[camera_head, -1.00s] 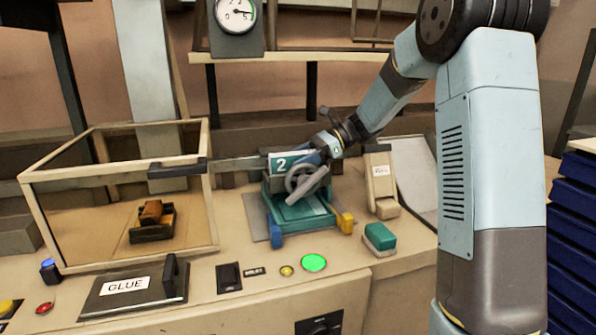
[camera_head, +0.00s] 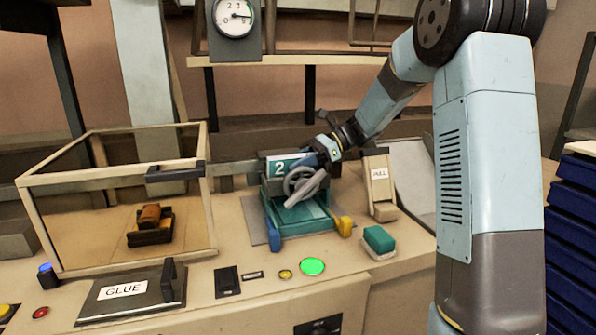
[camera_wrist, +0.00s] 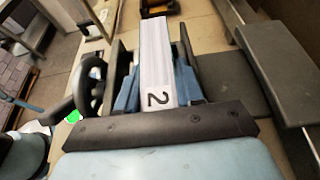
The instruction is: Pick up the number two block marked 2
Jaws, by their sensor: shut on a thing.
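The number two block (camera_wrist: 155,60) is a long white piece with a black 2 on its near end in the wrist view. It lies between the blue fingers of my gripper (camera_wrist: 160,82), which is shut on it. My gripper (camera_head: 318,152) reaches this face from the right. The press's grey handwheel partly hides the fingers there, and it also shows at the left in the wrist view (camera_wrist: 92,85).
A glass-sided case (camera_head: 120,262) with a brown roll in a dark tray stands left. The GLUE lid (camera_head: 125,291), a lit green button (camera_head: 312,266), a teal-topped block (camera_head: 379,240) and a PULL lever (camera_head: 380,185) surround the press. Blue trays (camera_head: 573,240) are stacked far right.

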